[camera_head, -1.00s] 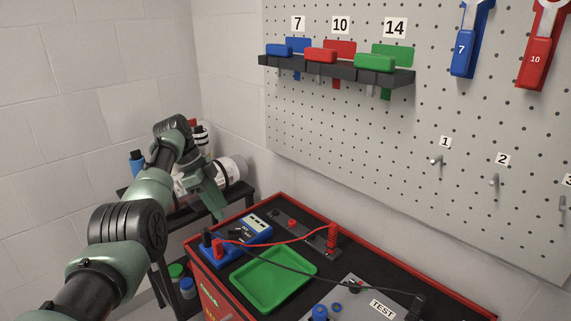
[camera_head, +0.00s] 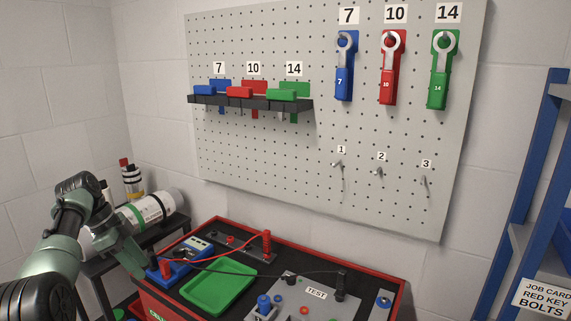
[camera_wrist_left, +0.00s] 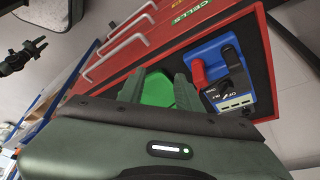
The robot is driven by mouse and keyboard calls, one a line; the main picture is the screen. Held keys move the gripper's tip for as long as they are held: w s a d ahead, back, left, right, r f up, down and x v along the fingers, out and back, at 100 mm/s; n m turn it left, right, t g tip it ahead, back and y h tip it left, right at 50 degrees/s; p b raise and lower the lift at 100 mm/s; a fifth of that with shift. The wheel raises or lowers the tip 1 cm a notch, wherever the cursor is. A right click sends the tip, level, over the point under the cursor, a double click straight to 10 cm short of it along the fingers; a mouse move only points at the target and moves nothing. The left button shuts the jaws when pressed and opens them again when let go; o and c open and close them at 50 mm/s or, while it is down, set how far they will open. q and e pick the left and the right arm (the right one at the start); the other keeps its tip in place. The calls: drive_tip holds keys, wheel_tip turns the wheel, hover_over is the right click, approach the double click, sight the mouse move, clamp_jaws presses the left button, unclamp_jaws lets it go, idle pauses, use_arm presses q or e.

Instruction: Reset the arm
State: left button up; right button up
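My left arm comes in from the left in the head view, bent at the elbow. Its gripper (camera_head: 130,262) points down beside the left edge of the red-rimmed workbench (camera_head: 330,254), near the blue meter (camera_head: 190,250). In the left wrist view the gripper's two dark green fingers (camera_wrist_left: 160,88) stand apart with nothing held between them. The green tray (camera_wrist_left: 157,86) shows in the gap, beyond the fingers. A dark, claw-like shape (camera_wrist_left: 22,55) at the upper left of the wrist view may be my right gripper; it is too small to tell its state.
The green tray (camera_head: 219,287) and TEST panel (camera_head: 318,292) are on the bench. A white cylinder (camera_head: 150,208) lies on a dark side stand. The pegboard (camera_head: 260,150) holds colored wrenches and a black rack (camera_head: 250,102). A blue shelf (camera_head: 530,180) stands at right.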

use_arm(q)
drive_tip(key=s+f+n+y, duration=0.1)
drive_tip(key=s+f+n, duration=0.1)
drive_tip(key=f, duration=0.9)
drive_tip(key=s+f+n+y, duration=0.1)
drive_tip(key=f+n, duration=0.1)
drive_tip(key=f, duration=0.9)
drive_tip(key=s+f+n+g+y, duration=0.1)
drive_tip(key=s+f+n, duration=0.1)
drive_tip(key=s+f, duration=0.65)
drive_tip(key=s+f+n+y, duration=0.15)
drive_tip(key=s+f, duration=0.25)
drive_tip(key=f, duration=0.9)
drive_tip(key=s+d+f+n, duration=0.1)
drive_tip(key=s+d+f, duration=0.2)
drive_tip(key=s+f, duration=0.55)
drive_tip(key=s+d+f+n, duration=0.15)
drive_tip(key=s+f, duration=0.45)
drive_tip(key=s, duration=0.6)
drive_tip(key=s+d+f+n, duration=0.1)
drive_tip(key=s+d, duration=0.3)
drive_tip(key=s, duration=0.7)
drive_tip(key=s+d+f+n, duration=0.1)
drive_tip(key=s+d+f, duration=0.3)
drive_tip(key=s, duration=0.8)
drive_tip(key=shift+d+n+t, duration=0.3)
drive_tip(key=shift+d+t, duration=0.1)
drive_tip(key=shift+d, duration=0.1)
